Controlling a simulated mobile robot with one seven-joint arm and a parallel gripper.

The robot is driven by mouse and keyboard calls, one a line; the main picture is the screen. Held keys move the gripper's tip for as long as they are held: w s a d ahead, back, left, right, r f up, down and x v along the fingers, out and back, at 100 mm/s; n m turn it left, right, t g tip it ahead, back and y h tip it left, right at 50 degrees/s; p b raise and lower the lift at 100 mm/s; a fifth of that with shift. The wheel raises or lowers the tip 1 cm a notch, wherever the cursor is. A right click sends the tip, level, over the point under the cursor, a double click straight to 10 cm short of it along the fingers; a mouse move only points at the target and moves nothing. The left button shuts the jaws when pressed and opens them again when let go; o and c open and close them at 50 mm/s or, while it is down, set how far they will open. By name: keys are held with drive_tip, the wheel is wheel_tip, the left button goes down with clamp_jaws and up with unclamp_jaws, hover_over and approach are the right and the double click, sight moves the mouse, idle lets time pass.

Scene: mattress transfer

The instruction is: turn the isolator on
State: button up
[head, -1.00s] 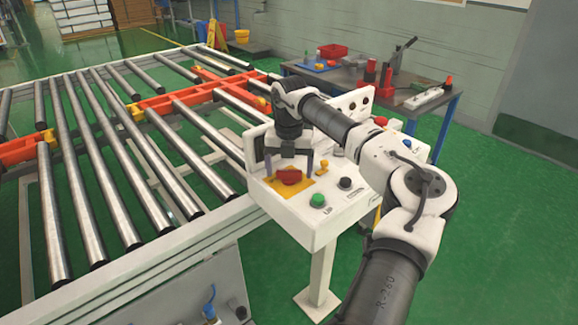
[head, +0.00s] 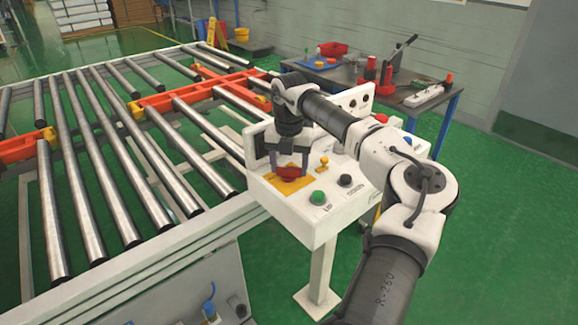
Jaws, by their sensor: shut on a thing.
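The isolator is a red rotary knob (head: 289,172) on a yellow plate (head: 291,186) at the left of the white control panel (head: 316,223). My gripper (head: 290,169) points down from above, with its two fingers at either side of the red knob. It is shut on the knob. The fingers hide parts of the knob's sides, and its exact angle is hard to tell.
A green button (head: 317,197) and a black knob (head: 345,181) sit right of the plate, with a small yellow switch (head: 323,163) behind. The roller conveyor (head: 120,170) lies left. A cluttered workbench (head: 390,95) stands behind.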

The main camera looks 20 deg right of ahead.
sight(289, 167)
drive_tip(key=m+b, duration=0.1)
drive_tip(key=m, duration=0.3)
drive_tip(key=shift+b, duration=0.4)
drive_tip(key=m+b, duration=0.2)
drive_tip(key=m, duration=0.2)
drive_tip(key=shift+m, duration=0.4)
drive_tip(key=m+b, duration=0.1)
drive_tip(key=m, duration=0.3)
drive_tip(key=shift+m+b, duration=0.8)
drive_tip(key=shift+m, duration=1.1)
drive_tip(key=o, duration=1)
wheel_tip(289, 167, up, 14)
drive_tip(key=shift+f, duration=0.1)
